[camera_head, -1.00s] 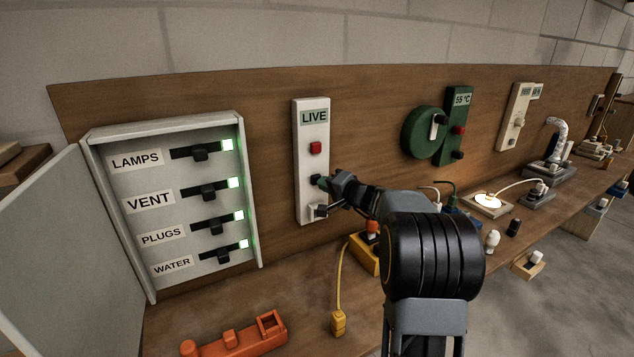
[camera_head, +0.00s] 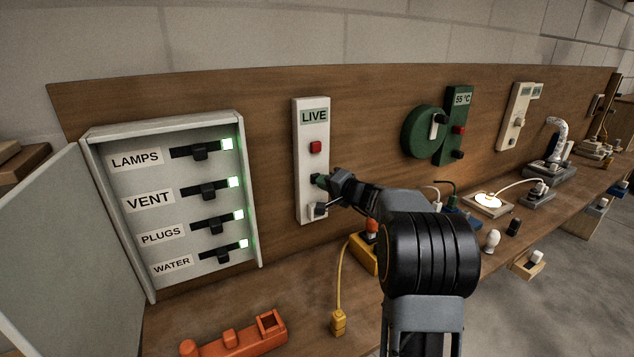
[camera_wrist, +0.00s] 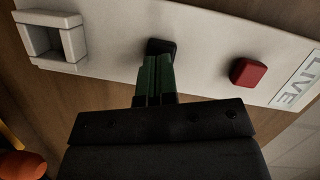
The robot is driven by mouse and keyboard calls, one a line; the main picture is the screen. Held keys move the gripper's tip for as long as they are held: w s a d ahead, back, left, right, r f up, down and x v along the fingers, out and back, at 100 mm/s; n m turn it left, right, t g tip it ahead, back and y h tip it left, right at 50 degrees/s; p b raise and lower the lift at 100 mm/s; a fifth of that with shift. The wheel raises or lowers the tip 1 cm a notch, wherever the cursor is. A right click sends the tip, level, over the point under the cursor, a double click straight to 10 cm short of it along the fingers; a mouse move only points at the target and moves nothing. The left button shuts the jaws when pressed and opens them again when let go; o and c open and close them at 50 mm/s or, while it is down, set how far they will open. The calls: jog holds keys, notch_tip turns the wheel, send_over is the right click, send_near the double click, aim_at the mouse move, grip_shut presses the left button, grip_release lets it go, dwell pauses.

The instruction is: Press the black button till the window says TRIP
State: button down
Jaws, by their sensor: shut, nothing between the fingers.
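The white panel (camera_head: 307,187) is mounted upright on the wooden backboard. Its window (camera_head: 314,116) reads LIVE. A red button (camera_head: 315,147) sits below the window. The black button (camera_wrist: 162,46) shows in the wrist view, partly covered by my fingertips. My gripper (camera_head: 319,181) is shut, with its greenish fingers together and nothing between them. In the wrist view my gripper (camera_wrist: 155,62) has its tips at the black button, seemingly touching it. How far the button is pushed in cannot be told.
A socket or switch (camera_wrist: 50,38) sits at the panel's lower end, close to my gripper. An open breaker box (camera_head: 200,205) with lit switches stands at the left. A green unit (camera_head: 457,125) is at the right. An orange object (camera_head: 236,337) lies on the bench.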

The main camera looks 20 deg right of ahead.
jog(key=s+b, duration=0.1)
jog(key=s, duration=0.1)
jog(key=s+b, duration=0.3)
jog(key=shift+s+d, duration=0.3)
jog(key=shift+s, duration=0.05)
jog(key=shift+s, duration=0.1)
dwell(0.4)
jog(key=b+v, duration=0.2)
jog(key=v, duration=1.1)
jog(key=s+a+f+g+h+p, duration=0.1)
jog(key=s+a+f+g, duration=0.35)
jog(key=f, duration=0.25)
jog(key=s+a+f+g+h+p, duration=0.1)
jog(key=s+a+f+g+h, duration=0.15)
jog(key=s+f+g, duration=0.35)
jog(key=s+a+n+g+h+p, duration=0.1)
jog(key=s+a+n+h+p, duration=0.2)
jog(key=a+n, duration=0.6)
jog(key=s+a+p, duration=0.1)
jog(key=s+a, duration=0.1)
jog(key=a, duration=0.1)
jog(key=shift+r+n, duration=0.4)
